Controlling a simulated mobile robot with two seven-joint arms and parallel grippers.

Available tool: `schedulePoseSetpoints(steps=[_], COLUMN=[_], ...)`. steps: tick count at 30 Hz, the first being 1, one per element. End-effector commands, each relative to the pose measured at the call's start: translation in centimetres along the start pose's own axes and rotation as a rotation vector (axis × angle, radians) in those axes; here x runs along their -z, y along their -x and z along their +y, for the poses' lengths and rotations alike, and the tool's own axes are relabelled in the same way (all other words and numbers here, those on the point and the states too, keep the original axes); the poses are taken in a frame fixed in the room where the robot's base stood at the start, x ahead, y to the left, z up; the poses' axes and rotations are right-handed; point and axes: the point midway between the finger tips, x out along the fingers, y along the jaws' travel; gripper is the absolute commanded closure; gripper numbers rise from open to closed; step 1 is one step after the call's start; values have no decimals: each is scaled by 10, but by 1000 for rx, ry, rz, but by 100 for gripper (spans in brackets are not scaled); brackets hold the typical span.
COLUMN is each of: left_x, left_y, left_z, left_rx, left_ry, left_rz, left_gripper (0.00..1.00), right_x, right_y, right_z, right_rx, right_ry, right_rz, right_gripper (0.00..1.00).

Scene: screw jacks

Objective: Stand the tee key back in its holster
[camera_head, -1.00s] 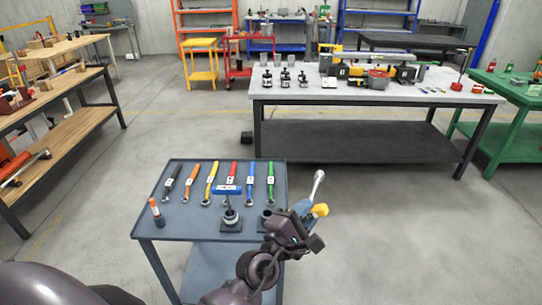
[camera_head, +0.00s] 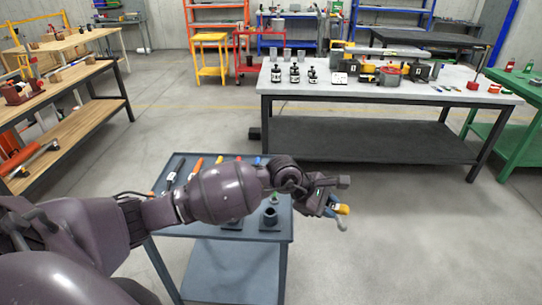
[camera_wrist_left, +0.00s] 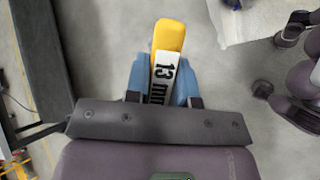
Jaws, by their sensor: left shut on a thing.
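My left gripper (camera_head: 333,207) is shut on the yellow tee key (camera_head: 343,210), right of the small table's edge and over open floor. In the left wrist view the tee key's yellow handle (camera_wrist_left: 169,37) lies between two blue fingers and bears a white "13 mm" label. Its bare metal end (camera_head: 341,225) points down, tilted, in the head view. The holster (camera_head: 270,218), a dark socket on a square base, looks empty at the small table's right front. The gripper is right of the holster and apart from it.
The small blue-grey table (camera_head: 240,260) carries a row of coloured-handled tools, mostly hidden behind my left arm, and a second holder, also mostly hidden. A long grey workbench (camera_head: 375,95) stands behind. The floor right of the small table is clear.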

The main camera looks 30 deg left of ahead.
Motion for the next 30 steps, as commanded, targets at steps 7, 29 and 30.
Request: schedulePoseSetpoints(steps=[7,29,30], left_x=[75,141,144], left_y=[54,129,126], left_z=[45,80,78], left_rx=[152,191,191], left_ry=[238,550,550], left_rz=[223,363,364], left_gripper=[100,100,100], right_x=[-5,-33,-35], right_y=[-8,-9,-9], right_z=[-2,-2,-3], right_rx=[3,2,2], right_ry=[2,1,1], right_rz=[4,-37,-39], right_gripper=[57,57,57])
